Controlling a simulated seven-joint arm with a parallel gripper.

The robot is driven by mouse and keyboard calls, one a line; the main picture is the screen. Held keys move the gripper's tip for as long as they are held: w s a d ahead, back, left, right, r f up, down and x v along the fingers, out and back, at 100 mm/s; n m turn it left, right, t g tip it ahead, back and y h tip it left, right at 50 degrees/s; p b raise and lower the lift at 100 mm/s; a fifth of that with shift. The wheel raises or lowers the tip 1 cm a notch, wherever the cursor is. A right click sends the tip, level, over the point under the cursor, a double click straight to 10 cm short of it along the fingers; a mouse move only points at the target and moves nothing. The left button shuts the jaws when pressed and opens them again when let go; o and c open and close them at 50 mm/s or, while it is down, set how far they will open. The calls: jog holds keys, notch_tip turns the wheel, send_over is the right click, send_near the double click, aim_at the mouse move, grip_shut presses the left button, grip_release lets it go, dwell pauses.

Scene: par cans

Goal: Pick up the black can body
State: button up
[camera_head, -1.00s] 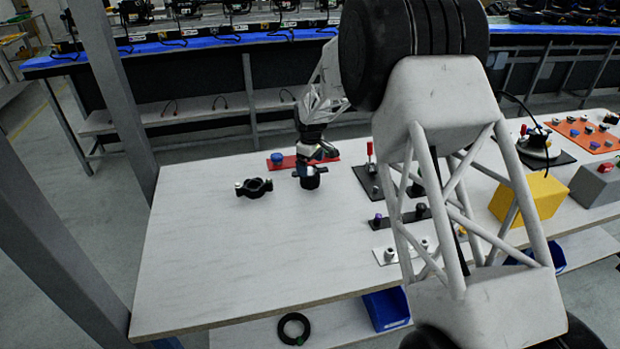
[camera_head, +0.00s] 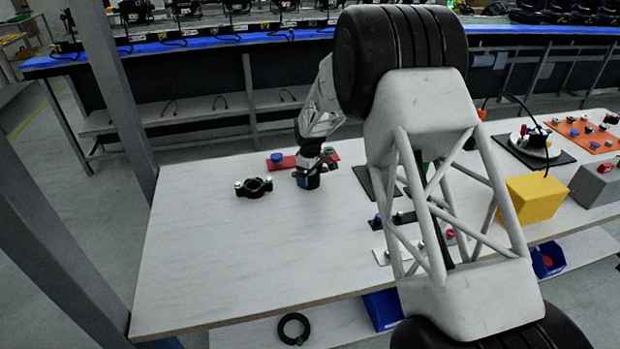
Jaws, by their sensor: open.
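My gripper (camera_head: 308,173) points down over the worktable, left of my large arm links. The black can body (camera_head: 309,184) is at the gripper's lower end, mostly hidden by it; only a small dark part shows low down. The fingers look to be around or right beside the can, but the view is too small to tell whether they touch it. The gripper is open. The can appears to stand upright on the white tabletop (camera_head: 220,265).
A black ring-shaped clamp (camera_head: 253,187) lies left of the gripper. A red plate (camera_head: 290,163) with a blue knob (camera_head: 277,157) is just behind. A yellow block (camera_head: 534,198) and grey box (camera_head: 597,184) stand at right. The front left tabletop is clear.

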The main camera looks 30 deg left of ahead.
dwell(0.4)
jog(key=c, duration=1.1)
jog(key=shift+c, duration=0.2)
jog(key=shift+r, duration=0.1)
jog(key=shift+r, duration=0.75)
notch_tip(320, 180, up, 2)
jog(key=shift+r, duration=0.15)
jog(key=s+d, duration=0.3)
jog(key=s, duration=0.1)
jog(key=s+d, duration=0.4)
jog(key=s+d+r, duration=0.1)
jog(key=s+d, duration=0.2)
jog(key=s, duration=0.1)
jog(key=shift+d, duration=0.3)
jog(key=shift+w, duration=0.1)
